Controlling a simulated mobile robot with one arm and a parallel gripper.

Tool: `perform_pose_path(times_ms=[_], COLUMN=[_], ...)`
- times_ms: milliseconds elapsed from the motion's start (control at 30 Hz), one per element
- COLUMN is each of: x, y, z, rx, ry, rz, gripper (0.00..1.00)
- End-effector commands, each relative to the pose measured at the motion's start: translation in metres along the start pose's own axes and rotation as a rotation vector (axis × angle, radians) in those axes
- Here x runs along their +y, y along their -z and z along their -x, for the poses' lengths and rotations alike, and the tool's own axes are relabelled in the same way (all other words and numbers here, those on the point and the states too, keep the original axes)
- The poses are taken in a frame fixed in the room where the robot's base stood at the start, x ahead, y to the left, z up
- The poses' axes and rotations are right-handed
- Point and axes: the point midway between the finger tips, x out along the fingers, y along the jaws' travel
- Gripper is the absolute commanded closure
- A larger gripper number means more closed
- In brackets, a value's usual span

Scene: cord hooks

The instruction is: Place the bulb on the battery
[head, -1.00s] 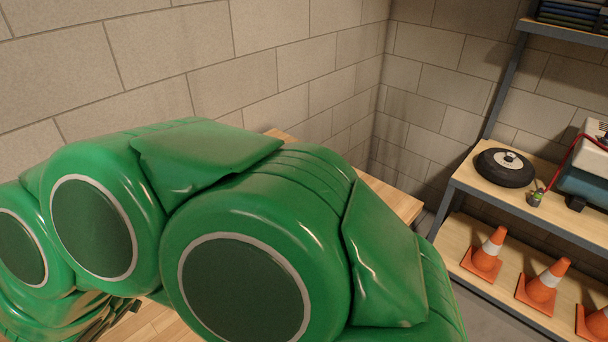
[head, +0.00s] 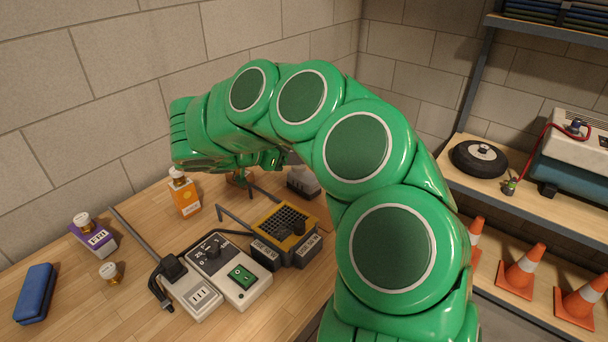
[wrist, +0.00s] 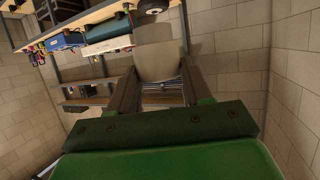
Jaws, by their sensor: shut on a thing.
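My gripper (wrist: 158,80) shows in the wrist view, its two fingers shut on a pale grey-beige, rounded thing (wrist: 158,52). It may be the bulb, but I cannot tell for sure. In the head view my own arm hides the fingertips and the held thing. No battery is clearly recognizable.
The wooden table (head: 80,300) holds a grey switch box (head: 230,270), a yellow-and-black grid block (head: 285,222), and a blue case (head: 34,293). A dark hooked rod lies among them. A shelf with a wheel (head: 480,160) and orange cones (head: 523,272) stands at the right.

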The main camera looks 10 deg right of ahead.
Motion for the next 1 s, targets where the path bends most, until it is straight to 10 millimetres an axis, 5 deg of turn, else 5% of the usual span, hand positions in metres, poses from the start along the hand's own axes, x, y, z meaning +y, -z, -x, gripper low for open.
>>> perform_pose_path(times_ms=[100,333,1000], x=[0.01,0.011,-0.05], y=[0.01,0.015,-0.004], z=[-0.023,-0.039,-0.074], rx=[0.0,0.003,0.002], ry=[-0.056,-0.09,-0.088], rz=[-0.024,-0.039,-0.038], gripper=[0.83,0.83,0.83])
